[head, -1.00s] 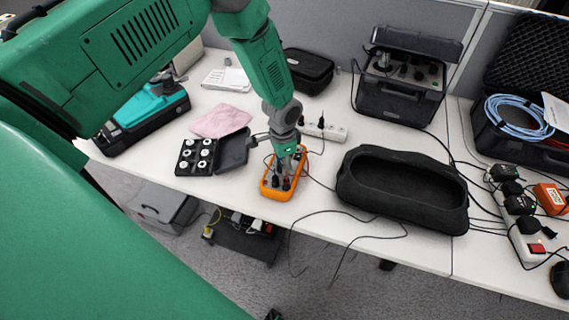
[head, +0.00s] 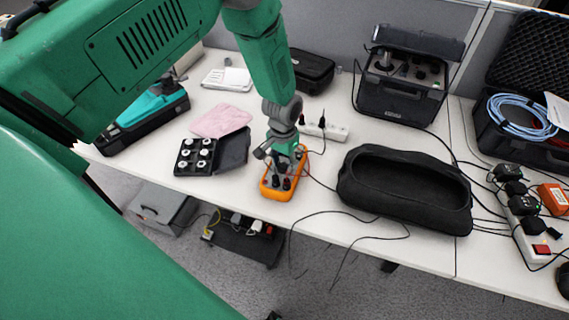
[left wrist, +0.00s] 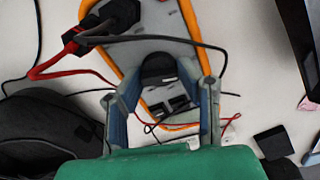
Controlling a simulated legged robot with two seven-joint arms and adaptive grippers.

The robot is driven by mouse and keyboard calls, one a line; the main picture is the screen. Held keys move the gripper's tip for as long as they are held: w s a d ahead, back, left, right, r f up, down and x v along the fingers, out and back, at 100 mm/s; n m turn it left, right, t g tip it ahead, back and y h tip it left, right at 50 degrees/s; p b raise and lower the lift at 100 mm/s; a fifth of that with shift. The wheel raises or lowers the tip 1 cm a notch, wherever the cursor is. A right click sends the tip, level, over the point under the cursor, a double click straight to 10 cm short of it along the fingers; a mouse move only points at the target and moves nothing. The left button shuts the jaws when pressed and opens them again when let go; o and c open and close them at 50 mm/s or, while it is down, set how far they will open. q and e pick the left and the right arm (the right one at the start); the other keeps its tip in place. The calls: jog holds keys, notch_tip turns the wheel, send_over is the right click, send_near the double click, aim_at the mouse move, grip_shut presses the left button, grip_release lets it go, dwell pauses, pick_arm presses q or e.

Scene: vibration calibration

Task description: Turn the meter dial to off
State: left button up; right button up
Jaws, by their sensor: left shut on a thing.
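The orange meter (head: 276,192) lies on the white table near its front edge, with dark plugs and leads at its near end. It also shows in the left wrist view (left wrist: 207,27). My left gripper (head: 281,166) is over the middle of the meter. In the left wrist view its two fingers (left wrist: 163,100) stand on either side of the black dial (left wrist: 158,67) and are shut on it. The dial's marking and pointer cannot be read. My right gripper is not in view.
A black open pouch (head: 405,190) lies right of the meter, and a black case with white round pieces (head: 195,156) lies left. A white power strip (head: 325,131) is behind. Red and black leads (left wrist: 52,73) run beside the meter. A pink cloth (head: 221,121) lies back left.

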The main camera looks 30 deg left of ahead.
aim_at(281, 164)
pick_arm(q)
jog(key=shift+s+f+n, duration=0.25)
jog(key=shift+s+n, duration=0.05)
jog(key=shift+s, duration=0.1)
jog(key=o, duration=1.1)
jog(key=shift+w+a, duration=0.1)
jog(key=shift+w, duration=0.05)
jog(key=shift+r, duration=0.1)
jog(key=shift+w+r, duration=0.15)
notch_tip(281, 164, up, 12)
jog(key=shift+f, duration=0.25)
jog(key=shift+a, duration=0.1)
